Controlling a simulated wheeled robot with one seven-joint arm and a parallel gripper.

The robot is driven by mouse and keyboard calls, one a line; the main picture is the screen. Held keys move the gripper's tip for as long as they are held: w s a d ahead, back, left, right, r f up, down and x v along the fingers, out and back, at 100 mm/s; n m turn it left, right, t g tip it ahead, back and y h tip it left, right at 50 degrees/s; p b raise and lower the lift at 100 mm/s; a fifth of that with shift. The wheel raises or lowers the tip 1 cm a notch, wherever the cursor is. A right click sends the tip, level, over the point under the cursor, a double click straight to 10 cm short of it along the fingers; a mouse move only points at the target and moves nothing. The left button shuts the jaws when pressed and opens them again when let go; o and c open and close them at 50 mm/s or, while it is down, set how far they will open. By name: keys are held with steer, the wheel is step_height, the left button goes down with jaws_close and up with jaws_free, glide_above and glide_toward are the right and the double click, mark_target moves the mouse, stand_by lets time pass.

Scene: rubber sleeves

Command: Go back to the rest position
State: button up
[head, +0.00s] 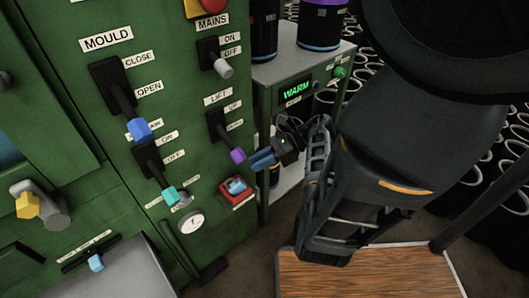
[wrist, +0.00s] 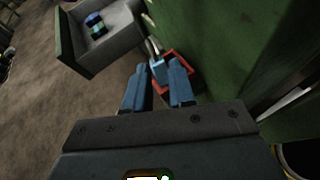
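My gripper (head: 264,158) is in front of the right side of the green machine panel (head: 185,70), just right of the purple-tipped LIFT lever (head: 238,156). In the wrist view its two blue fingers (wrist: 157,88) stand apart with nothing held between them. Beyond the fingertips is a red box with a blue button (wrist: 158,70); the head view shows this red box (head: 239,199) below and left of the gripper. I cannot tell the exact gap from fingertips to box. My arm reaches in from the right.
The blue-tipped MOULD lever (head: 140,130), teal-tipped lever (head: 171,196) and MAINS knob (head: 223,68) stick out from the panel. A grey cabinet (head: 310,65) with a WARM display stands behind the gripper. A grey tray (wrist: 108,45) holds small blue and green pieces. Black sleeves crowd the right.

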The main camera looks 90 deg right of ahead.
steer(key=p+v, duration=0.1)
steer(key=p, duration=0.1)
steer(key=shift+s+r+p, duration=0.25)
steer(key=shift+p, duration=0.15)
steer(key=shift+f, duration=0.1)
